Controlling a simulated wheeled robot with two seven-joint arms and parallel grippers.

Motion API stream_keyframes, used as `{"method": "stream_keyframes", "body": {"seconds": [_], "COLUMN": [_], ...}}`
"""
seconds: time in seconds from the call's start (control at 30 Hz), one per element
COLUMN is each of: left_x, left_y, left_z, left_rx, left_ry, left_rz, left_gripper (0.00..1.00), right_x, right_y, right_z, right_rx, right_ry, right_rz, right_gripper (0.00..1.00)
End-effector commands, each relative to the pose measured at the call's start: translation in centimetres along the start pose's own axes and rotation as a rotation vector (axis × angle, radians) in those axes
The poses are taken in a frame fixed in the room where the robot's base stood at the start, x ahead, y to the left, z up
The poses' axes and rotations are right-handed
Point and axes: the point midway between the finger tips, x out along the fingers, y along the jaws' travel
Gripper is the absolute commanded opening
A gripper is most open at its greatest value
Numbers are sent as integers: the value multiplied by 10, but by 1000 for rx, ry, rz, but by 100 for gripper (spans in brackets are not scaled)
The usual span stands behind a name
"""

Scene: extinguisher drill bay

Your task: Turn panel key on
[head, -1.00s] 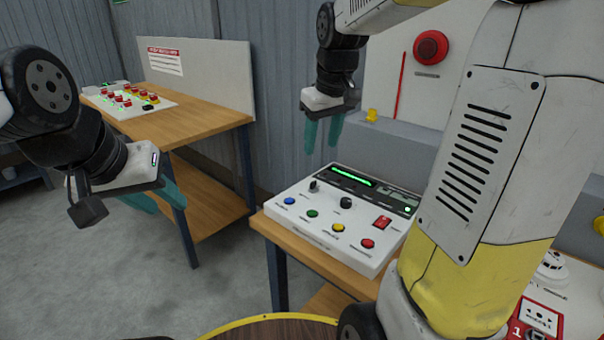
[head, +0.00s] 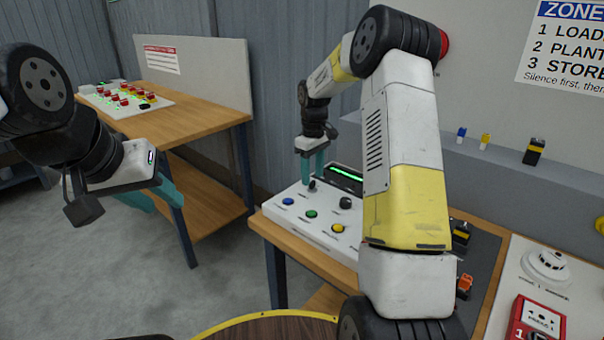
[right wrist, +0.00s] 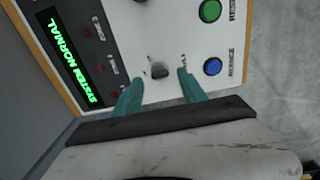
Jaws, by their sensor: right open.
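The white control panel (head: 300,222) stands on the wooden bench. The small dark panel key (head: 312,186) is at its left, above the blue button; it also shows in the right wrist view (right wrist: 159,70). My right gripper (head: 312,182) is over the panel with its teal fingers (right wrist: 160,84) open, one on each side of the key. I cannot tell whether they touch it. The green screen text (right wrist: 74,55) reads SYSTEM NORMAL. My left gripper (head: 160,198) hangs at the left, away from the panel; its finger gap is unclear. My right arm hides the panel's right part.
The panel has a blue button (head: 288,201), a green button (head: 310,214), a yellow button (head: 338,228) and a black knob (head: 345,203). A smoke detector (head: 547,265) and a red call point (head: 537,320) are at the right. A second bench (head: 190,122) stands back left.

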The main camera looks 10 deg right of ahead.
Motion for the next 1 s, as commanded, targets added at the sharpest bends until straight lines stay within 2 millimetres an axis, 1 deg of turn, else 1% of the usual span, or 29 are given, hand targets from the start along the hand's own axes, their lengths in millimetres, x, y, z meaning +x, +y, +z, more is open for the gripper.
{"method": "stream_keyframes", "body": {"seconds": [0.03, 0.1, 0.2, 0.5, 0.57, 0.7, 0.77, 1.0], "left_x": [0, 0, 0, 0, 0, 0, 0, 0], "left_y": [0, 0, 0, 0, 0, 0, 0, 0], "left_z": [0, 0, 0, 0, 0, 0, 0, 0], "left_rx": [0, 0, 0, 0, 0, 0, 0, 0], "left_ry": [0, 0, 0, 0, 0, 0, 0, 0], "left_rz": [0, 0, 0, 0, 0, 0, 0, 0], "left_gripper": [36, 36, 36, 36, 36, 36, 36, 36], "right_x": [8, 15, 22, 24, 24, 24, 24, 24], "right_y": [0, 0, 0, 0, 0, 0, 0, 0], "right_z": [0, 0, 0, 0, 0, 0, 0, 0], "right_rx": [0, 0, -1, 0, 0, 0, 0, 9], "right_ry": [-1, -1, 0, 1, 1, 1, 1, 1], "right_rz": [0, 0, 1, 1, 1, 1, 1, 2], "right_gripper": [49, 49, 49, 49, 37, 10, 0, 0]}}
